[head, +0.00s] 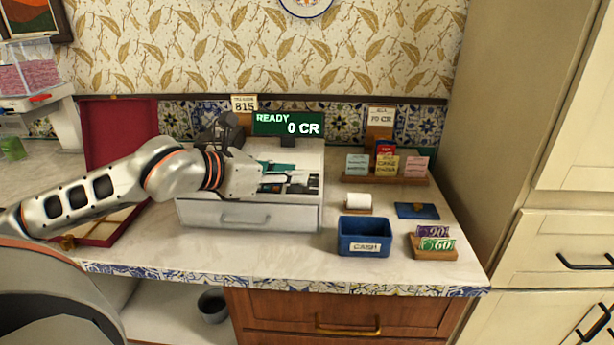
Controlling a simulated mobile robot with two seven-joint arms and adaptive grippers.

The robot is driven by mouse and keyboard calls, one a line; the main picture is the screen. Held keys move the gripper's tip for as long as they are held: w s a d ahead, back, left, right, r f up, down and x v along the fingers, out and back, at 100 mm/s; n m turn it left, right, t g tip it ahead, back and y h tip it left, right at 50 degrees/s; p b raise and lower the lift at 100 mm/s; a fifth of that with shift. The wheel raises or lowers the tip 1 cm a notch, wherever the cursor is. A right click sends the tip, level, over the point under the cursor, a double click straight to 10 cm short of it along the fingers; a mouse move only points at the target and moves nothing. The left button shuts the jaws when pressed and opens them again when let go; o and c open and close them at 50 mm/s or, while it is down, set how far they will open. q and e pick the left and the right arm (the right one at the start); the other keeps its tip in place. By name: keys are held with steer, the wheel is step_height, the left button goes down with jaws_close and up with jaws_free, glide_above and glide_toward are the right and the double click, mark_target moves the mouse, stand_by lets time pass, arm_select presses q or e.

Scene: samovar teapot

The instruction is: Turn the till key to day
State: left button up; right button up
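The white till (308,158) stands on the counter, with its front drawer (248,217) closed. Its green display (288,124) reads "READY 0 CR". My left gripper (296,183) reaches in from the left over the till's top, with its fingers pointing right near the right side. The fingers blend with the pale and dark parts of the till top, so their opening is unclear. I cannot make out the till key or its position; the gripper and arm cover part of the top. My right gripper is not in view.
A blue cash box (364,237), a paper roll (358,202), a blue pad (417,211) and a wooden holder with notes (434,253) lie right of the till. A card rack (386,179) stands behind them. An open red case (116,134) is left.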

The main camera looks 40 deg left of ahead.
arm_select(q)
steer(key=shift+w+d+f+b, duration=0.15)
steer(key=shift+w+f+b, duration=0.5)
steer(key=shift+w, duration=0.2)
steer(key=shift+w+d+f+b, duration=0.1)
steer(key=shift+w+f+b, duration=0.15)
steer(key=shift+w+b, duration=0.15)
steer(key=shift+w+d+f+b, duration=0.1)
steer(key=shift+w+b, duration=0.3)
steer(key=shift+b, duration=0.05)
steer(key=shift+w, duration=0.1)
steer(key=shift+r, duration=0.2)
jaws_close()
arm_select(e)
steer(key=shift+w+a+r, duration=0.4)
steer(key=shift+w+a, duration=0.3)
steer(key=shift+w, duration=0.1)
